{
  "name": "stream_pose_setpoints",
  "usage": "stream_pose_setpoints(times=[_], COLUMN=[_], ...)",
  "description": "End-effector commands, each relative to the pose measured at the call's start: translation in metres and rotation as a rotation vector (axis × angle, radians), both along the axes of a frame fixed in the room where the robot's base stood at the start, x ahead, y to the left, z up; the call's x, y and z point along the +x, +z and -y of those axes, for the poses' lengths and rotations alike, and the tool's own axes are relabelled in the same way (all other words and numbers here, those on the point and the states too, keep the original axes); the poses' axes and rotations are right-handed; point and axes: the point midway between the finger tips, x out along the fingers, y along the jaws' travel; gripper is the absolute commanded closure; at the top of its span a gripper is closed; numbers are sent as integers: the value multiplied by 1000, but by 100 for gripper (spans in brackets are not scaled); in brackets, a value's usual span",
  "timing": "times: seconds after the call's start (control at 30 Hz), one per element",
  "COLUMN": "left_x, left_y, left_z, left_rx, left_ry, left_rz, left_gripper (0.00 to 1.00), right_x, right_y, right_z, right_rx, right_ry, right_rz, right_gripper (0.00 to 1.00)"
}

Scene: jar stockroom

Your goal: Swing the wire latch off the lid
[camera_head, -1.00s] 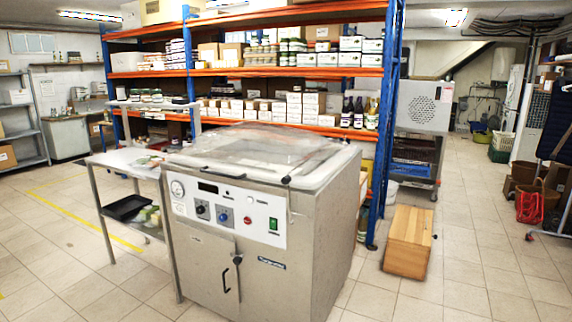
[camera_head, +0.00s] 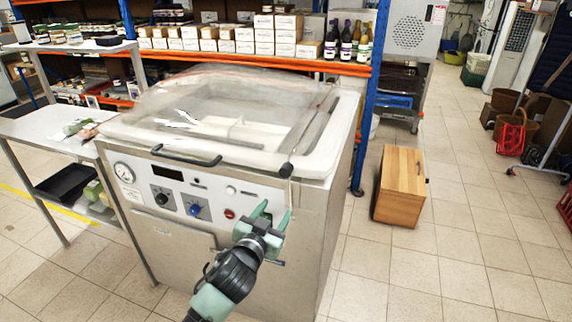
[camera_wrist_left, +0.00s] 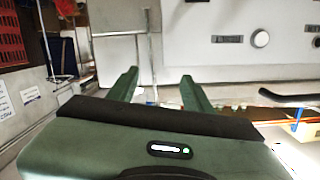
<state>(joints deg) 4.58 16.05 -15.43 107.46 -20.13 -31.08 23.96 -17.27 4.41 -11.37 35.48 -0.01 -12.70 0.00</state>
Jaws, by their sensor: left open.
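The steel machine (camera_head: 233,250) has a clear domed lid (camera_head: 235,105) lying down over its white top. A dark latch piece (camera_head: 287,170) sits at the lid's front right corner, with a thin wire running down from it. My left gripper (camera_head: 273,212) is open in front of the control panel, below that corner. In the left wrist view, a thin metal rod with a crossbar (camera_wrist_left: 118,34) shows beyond my open left gripper (camera_wrist_left: 160,76); it looks like the wire latch. Nothing shows between the fingers that I can tell is held.
A dark lid handle (camera_head: 187,157) juts from the lid's front edge. A side table (camera_head: 50,122) stands at the left. A wooden box (camera_head: 401,187) is on the floor to the right. Shelves with boxes and jars stand behind. The tiled floor at right front is clear.

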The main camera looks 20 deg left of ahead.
Motion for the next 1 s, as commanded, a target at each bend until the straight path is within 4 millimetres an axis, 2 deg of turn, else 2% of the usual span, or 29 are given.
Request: stream_pose_setpoints(times=[0.03,0.1,0.23,0.7,1.0], left_x=[0,-2,-1,64,73], left_y=[33,62,86,87,85], left_z=[3,5,7,9,10], left_rx=[-5,-12,-19,-20,-20], left_ry=[-5,-6,-8,-7,-8], left_rz=[52,100,141,144,143], left_gripper=[50,50,50,50,50], right_x=[-2,-5,-6,2,2], right_y=[3,4,6,19,19], right_z=[2,5,8,4,-5], right_rx=[-3,-5,-10,-4,6], right_ry=[0,1,1,3,3], right_rz=[-3,-6,-8,5,5], right_gripper=[64,64,64,64,64])
